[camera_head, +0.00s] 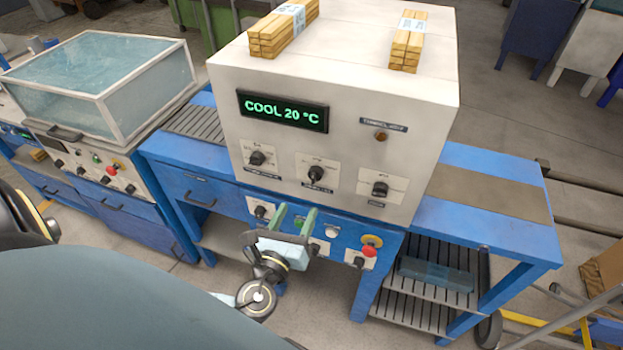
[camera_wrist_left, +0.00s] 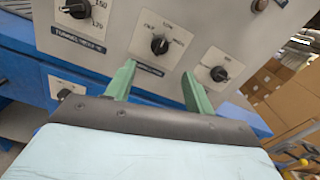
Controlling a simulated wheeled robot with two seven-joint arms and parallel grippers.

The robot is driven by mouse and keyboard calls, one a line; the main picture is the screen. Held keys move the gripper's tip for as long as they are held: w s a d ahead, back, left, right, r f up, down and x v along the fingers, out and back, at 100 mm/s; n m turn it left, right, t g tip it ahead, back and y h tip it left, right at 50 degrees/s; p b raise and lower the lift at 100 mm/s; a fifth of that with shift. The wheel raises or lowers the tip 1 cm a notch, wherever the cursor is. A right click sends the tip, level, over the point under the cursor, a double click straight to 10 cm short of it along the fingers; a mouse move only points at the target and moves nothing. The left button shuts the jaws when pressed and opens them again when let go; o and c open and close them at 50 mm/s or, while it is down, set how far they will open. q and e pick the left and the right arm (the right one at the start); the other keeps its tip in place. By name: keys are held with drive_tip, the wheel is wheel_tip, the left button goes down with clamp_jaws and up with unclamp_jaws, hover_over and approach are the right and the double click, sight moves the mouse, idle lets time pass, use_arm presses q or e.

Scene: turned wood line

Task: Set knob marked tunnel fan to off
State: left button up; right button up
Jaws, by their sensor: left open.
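A white machine box (camera_head: 350,120) carries three black knobs on its front. The middle knob (camera_head: 316,174) has several position marks around it; in the wrist view this knob (camera_wrist_left: 159,45) points up, tilted slightly. Its label is partly hidden behind my gripper, so I cannot read it surely. The left knob (camera_wrist_left: 76,8) has a numbered scale and a label that seems to begin "TUNNEL". The right knob (camera_wrist_left: 219,73) has a label too small to read. My left gripper (camera_head: 296,217) is open and empty, its green fingers pointing toward the panel, below the middle knob and apart from it.
A green display (camera_head: 283,111) reads "COOL 20 °C". A brown lamp (camera_head: 381,137) sits at the upper right of the front. Below the box, a blue panel holds more knobs and a red button (camera_head: 369,251). Wood bundles (camera_head: 283,28) lie on top.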

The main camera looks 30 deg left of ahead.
sight(313, 180)
use_arm(q)
drive_tip(key=p+x, duration=0.1)
drive_tip(key=x, duration=0.9)
drive_tip(key=shift+w, duration=0.3)
drive_tip(key=c, duration=1)
drive_tip(key=shift+f, duration=0.1)
